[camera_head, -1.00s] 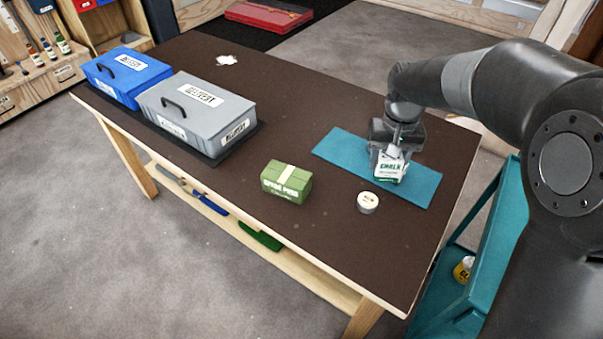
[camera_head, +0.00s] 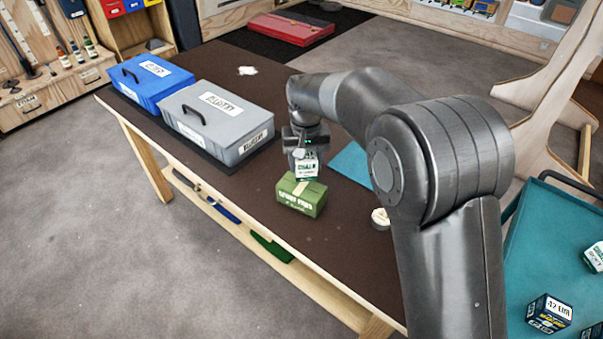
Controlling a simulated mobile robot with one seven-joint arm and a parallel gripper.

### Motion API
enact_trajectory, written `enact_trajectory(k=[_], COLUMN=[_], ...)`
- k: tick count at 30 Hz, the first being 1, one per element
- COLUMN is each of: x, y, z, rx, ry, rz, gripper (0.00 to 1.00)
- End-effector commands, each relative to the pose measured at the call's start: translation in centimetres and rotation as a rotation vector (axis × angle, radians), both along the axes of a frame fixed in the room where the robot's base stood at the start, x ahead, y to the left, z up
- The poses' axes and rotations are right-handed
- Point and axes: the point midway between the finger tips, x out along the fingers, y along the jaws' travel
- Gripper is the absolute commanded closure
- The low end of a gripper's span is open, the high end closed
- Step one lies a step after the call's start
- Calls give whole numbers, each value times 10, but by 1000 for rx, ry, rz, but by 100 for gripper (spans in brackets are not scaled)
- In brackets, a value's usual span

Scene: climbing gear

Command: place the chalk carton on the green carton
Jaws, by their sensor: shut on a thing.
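The chalk carton (camera_head: 307,170) is a small white and green box, held upright in my gripper (camera_head: 306,153). My gripper is shut on it from above. The green carton (camera_head: 301,197) sits on the brown table (camera_head: 250,183), with a pale band across its top. The chalk carton shows at the back edge of the green carton's top in the picture. I cannot tell whether the two touch or whether the chalk carton hangs just above or behind it. My fingers are partly hidden by the gripper body.
A grey case (camera_head: 217,118) and a blue case (camera_head: 150,80) stand at the table's left. A teal mat (camera_head: 352,162) and a round white tin (camera_head: 380,217) lie right of the green carton, partly behind my arm. A teal cart (camera_head: 540,240) with several boxes stands at the right.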

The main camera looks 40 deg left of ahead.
Motion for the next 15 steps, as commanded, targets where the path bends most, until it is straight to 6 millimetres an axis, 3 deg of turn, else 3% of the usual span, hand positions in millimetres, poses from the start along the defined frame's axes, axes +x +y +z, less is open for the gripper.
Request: enact_trajectory(k=[7, 15], x=[-4, -4], y=[11, 11], z=[-13, -47], rx=[0, 1], ry=[0, -1], rz=[-2, -1], gripper=[74, 74])
